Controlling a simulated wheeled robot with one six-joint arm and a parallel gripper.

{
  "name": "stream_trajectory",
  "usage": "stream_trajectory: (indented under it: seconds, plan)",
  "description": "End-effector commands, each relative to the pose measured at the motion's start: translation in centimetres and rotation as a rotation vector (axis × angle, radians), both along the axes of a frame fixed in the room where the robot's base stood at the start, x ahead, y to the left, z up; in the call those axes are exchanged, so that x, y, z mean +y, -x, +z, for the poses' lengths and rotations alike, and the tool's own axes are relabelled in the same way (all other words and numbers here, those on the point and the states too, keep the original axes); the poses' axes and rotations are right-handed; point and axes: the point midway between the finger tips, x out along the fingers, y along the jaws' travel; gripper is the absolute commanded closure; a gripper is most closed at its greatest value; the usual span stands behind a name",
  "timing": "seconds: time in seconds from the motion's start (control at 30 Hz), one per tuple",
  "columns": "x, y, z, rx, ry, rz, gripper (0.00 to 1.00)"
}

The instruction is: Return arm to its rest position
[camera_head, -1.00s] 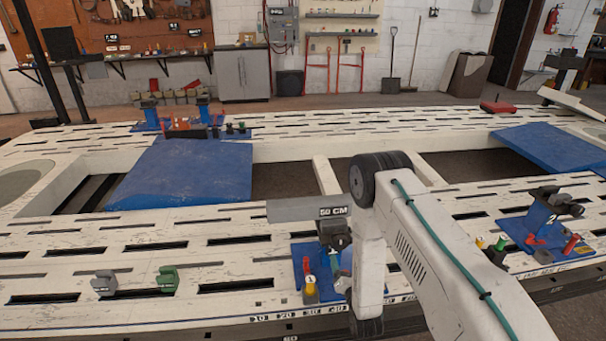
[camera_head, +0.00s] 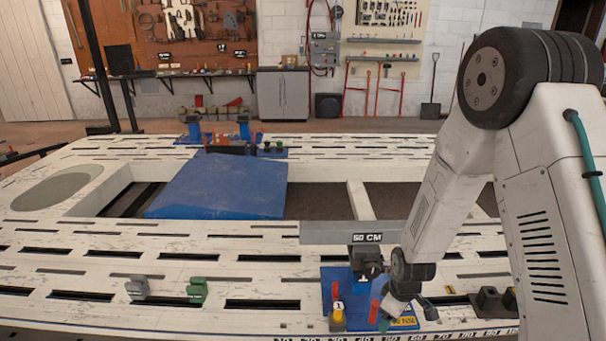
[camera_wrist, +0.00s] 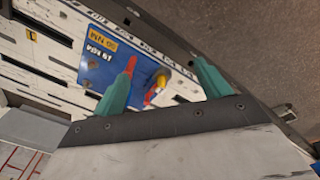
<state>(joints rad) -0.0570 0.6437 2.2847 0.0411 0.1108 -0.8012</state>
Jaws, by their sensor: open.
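My gripper (camera_wrist: 160,68) shows in the wrist view as two teal fingers spread apart, open. Nothing is seen gripped, though a red part (camera_wrist: 131,65) lines up with the left fingertip. Beyond the fingers lies a blue plate (camera_wrist: 97,60) with a yellow part (camera_wrist: 161,80). In the head view my arm stands at the right with its elbow high and its forearm sloping down. My gripper's end is low, beside the right part of the blue fixture plate (camera_head: 331,280); its fingers are partly hidden there. Contact with the plate cannot be told.
The white slotted frame bench (camera_head: 130,258) fills the middle. A grey bar (camera_head: 325,232) marked 50 CM stands over the fixture. Grey (camera_head: 137,288) and green (camera_head: 197,290) clips sit to the left. A blue panel (camera_head: 222,185) lies behind. Space above the bench's left side is clear.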

Motion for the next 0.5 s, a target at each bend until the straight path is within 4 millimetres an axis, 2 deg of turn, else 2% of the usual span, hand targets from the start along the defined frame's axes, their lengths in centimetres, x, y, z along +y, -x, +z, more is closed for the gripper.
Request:
stream_trajectory:
  seconds: [0.03,0.1,0.3,0.5]
  plan:
    - [-0.1,0.8,2.8,0.031,-0.007,-0.07,0.24]
    - [-0.3,2.4,6.0,0.088,-0.01,-0.168,0.24]
    - [-0.9,7.6,14.9,0.214,0.005,-0.418,0.24]
    - [-1.5,13.3,22.7,0.283,0.034,-0.62,0.24]
